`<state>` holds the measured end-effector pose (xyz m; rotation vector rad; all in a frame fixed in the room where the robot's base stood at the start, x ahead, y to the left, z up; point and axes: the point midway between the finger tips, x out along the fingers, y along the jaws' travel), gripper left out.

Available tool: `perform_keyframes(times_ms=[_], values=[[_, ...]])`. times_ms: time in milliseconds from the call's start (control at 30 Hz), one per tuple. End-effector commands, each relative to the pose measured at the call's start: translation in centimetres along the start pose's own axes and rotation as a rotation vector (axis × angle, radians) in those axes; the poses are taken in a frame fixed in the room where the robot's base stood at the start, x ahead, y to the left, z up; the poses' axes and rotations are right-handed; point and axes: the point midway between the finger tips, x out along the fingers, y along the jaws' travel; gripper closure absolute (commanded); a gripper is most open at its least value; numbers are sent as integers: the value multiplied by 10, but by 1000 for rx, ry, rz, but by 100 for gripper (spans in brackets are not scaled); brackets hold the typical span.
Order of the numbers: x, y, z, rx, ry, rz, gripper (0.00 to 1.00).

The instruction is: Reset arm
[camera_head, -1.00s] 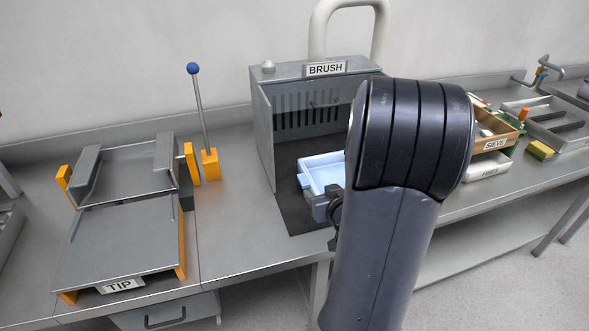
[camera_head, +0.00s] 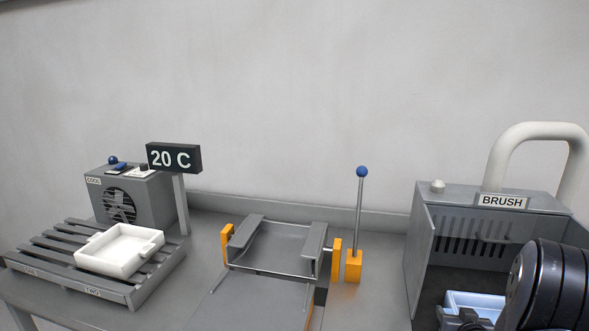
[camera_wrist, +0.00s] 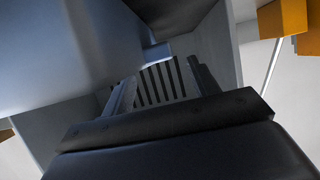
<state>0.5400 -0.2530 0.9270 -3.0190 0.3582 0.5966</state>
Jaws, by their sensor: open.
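My arm shows at the lower right of the head view, and my gripper (camera_head: 462,319) is partly cut off by the bottom edge. It is at the front of the brush booth (camera_head: 425,260), by a light blue tray (camera_head: 480,300) inside. In the wrist view my gripper (camera_wrist: 160,88) is open, its two fingers apart with the slotted back wall of the booth (camera_wrist: 160,82) between them. A large blue surface, apparently the tray (camera_wrist: 60,50), fills the upper left there, close to the fingers. Whether they touch it I cannot tell.
A tipping stand (camera_head: 280,245) with orange side blocks and a blue-knobbed lever (camera_head: 359,215) stand left of the booth. Farther left, a white tray (camera_head: 120,250) sits on a slatted rack (camera_head: 165,268), before a fan unit (camera_head: 150,195) and a 20 C display (camera_head: 173,158).

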Motion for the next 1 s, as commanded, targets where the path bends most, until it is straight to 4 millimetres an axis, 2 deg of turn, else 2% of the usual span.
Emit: perform_keyframes(times_ms=[167, 500, 667, 767, 1000], values=[[-3, 0, -6, 0, -2, 0, 43], [-4, 0, -6, 1, -3, 0, 43], [0, 0, 2, 1, -5, -1, 43], [4, 0, 15, 2, -7, 0, 43], [-40, 1, 11, 1, -1, 3, 43]])
